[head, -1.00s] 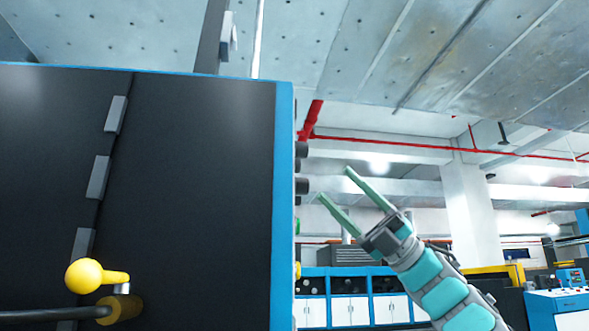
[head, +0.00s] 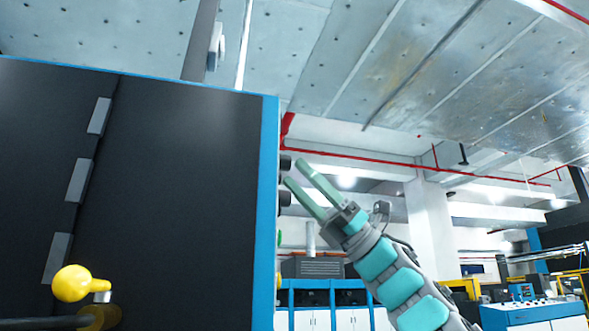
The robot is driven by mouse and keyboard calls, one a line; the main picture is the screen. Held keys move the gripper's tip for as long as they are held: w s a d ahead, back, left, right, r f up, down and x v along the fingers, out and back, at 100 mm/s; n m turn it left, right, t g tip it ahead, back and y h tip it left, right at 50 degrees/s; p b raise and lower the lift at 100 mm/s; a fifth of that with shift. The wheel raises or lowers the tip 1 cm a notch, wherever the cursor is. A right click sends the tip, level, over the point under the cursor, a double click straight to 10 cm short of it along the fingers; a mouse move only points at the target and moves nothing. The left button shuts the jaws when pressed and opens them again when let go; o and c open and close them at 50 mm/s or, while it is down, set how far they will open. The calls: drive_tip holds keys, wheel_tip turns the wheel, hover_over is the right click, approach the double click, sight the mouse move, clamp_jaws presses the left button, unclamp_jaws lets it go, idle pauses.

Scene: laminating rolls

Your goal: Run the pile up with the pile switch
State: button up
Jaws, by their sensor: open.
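My gripper (head: 294,173) is open and empty, with its two green fingers pointing up and left. Its fingertips are in front of or close beside the dark knobs (head: 285,198) on the right side face of a large machine. I cannot tell whether they touch. The side face is seen nearly edge-on, so its controls show only in profile. A green control (head: 280,238) and a yellow one (head: 278,280) sit lower on that same edge. I cannot tell which of these is the pile switch. The pile is not in view.
The machine's black panel (head: 190,190) with blue edging fills the left. A yellow ball-ended handle (head: 72,283) sticks out at its lower left. Blue and white cabinets (head: 318,318) and a blue console (head: 525,312) stand at the back. Open air lies right of my arm.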

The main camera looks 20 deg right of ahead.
drive_tip(key=shift+x, duration=0.95)
clamp_jaws()
